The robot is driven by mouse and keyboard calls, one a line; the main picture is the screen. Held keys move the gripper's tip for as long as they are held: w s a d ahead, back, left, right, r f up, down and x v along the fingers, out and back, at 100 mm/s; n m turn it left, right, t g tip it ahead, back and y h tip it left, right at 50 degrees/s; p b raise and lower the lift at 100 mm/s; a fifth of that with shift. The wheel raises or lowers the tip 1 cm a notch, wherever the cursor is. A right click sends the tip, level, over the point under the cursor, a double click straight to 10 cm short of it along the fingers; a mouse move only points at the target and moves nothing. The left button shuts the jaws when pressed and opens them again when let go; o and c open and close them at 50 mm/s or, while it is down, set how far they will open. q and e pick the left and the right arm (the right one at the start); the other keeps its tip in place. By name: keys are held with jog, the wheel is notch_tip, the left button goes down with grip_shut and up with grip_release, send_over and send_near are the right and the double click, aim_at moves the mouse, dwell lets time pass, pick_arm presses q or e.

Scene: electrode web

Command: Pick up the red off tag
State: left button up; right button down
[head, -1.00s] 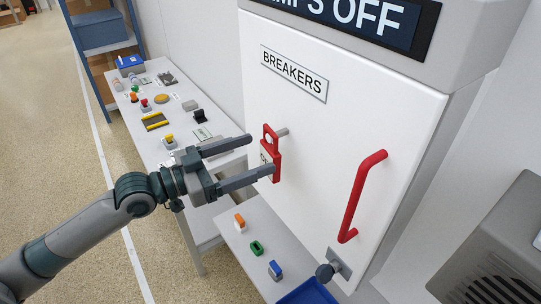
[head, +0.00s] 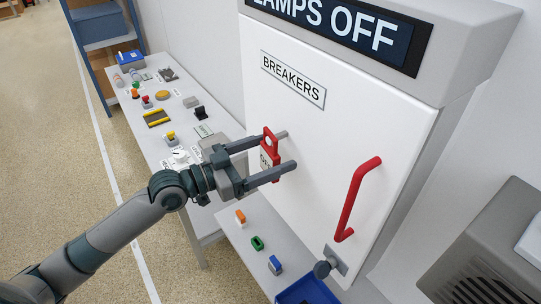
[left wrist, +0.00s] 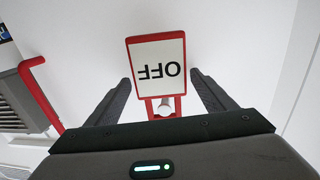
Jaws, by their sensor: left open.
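The red off tag (head: 268,142) hangs from a grey peg (head: 282,135) on the white cabinet door. In the left wrist view the tag (left wrist: 157,64) shows its white face with "OFF" upside down, and its red loop sits around the peg (left wrist: 164,109). My left gripper (head: 277,156) is open, with one finger on each side of the tag; no contact is visible. In the left wrist view the fingers (left wrist: 160,88) stand apart on either side of the tag's loop end. My right gripper is in neither view.
The door has a red handle (head: 352,198) to the right and a "BREAKERS" label (head: 293,79) above. A side table (head: 172,130) with several small parts stands at the left. A shelf below holds orange, green and blue pieces and a blue bin (head: 306,291).

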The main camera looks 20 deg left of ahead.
pick_arm(q)
jog(key=shift+c, duration=0.7)
jog(key=c, duration=1.2)
jog(key=shift+r+b, duration=0.15)
jog(key=shift+b, duration=0.4)
jog(key=shift+r+b+v, duration=0.1)
jog(key=shift+b+v, duration=1.4)
jog(key=shift+v, duration=2.95)
jog(key=shift+r+b+v, duration=0.15)
jog(key=shift+b+v, duration=1.3)
jog(key=shift+v, duration=3)
jog(key=shift+a, duration=0.15)
